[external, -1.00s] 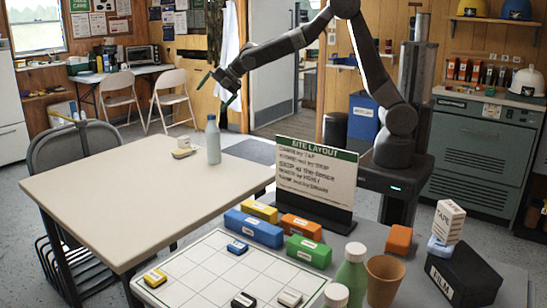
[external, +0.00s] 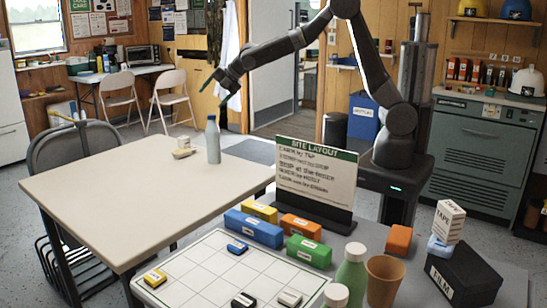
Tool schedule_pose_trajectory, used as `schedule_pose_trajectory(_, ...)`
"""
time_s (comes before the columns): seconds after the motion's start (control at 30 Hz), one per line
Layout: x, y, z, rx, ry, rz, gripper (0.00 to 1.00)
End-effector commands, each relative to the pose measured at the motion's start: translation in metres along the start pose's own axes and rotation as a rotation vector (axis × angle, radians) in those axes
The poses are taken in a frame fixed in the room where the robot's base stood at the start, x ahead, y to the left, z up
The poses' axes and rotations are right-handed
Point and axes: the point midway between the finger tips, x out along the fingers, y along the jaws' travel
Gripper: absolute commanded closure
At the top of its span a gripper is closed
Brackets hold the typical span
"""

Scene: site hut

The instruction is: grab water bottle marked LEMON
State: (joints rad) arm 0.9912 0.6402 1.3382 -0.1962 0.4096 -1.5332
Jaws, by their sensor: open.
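A pale blue-grey bottle (external: 213,140) stands upright on the beige table near its far right edge. No lettering on it can be read. A green bottle (external: 350,277) with a white cap stands at the front of the grey table, and a white-capped bottle (external: 336,296) beside it is cut off by the bottom edge; no label is readable on either.
A small box (external: 183,153) lies beside the pale bottle. The beige table (external: 120,195) is otherwise clear. A site layout sign (external: 317,175), coloured blocks, a brown cup (external: 384,280) and a black box (external: 463,275) crowd the grey table. Folding chairs (external: 118,98) stand behind.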

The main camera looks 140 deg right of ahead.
Motion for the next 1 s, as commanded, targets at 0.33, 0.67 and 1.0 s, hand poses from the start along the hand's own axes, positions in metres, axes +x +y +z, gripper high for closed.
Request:
schedule_pose_trajectory(0.33, -0.005, -0.002, 0.005, 0.295, -0.002, -0.063, 0.26)
schedule_pose_trajectory(0.67, -0.018, -0.014, 0.010, 1.063, -0.077, -0.227, 0.26)
schedule_pose_trajectory(1.0, -0.028, -0.024, 0.009, 1.644, -0.211, -0.341, 0.26)
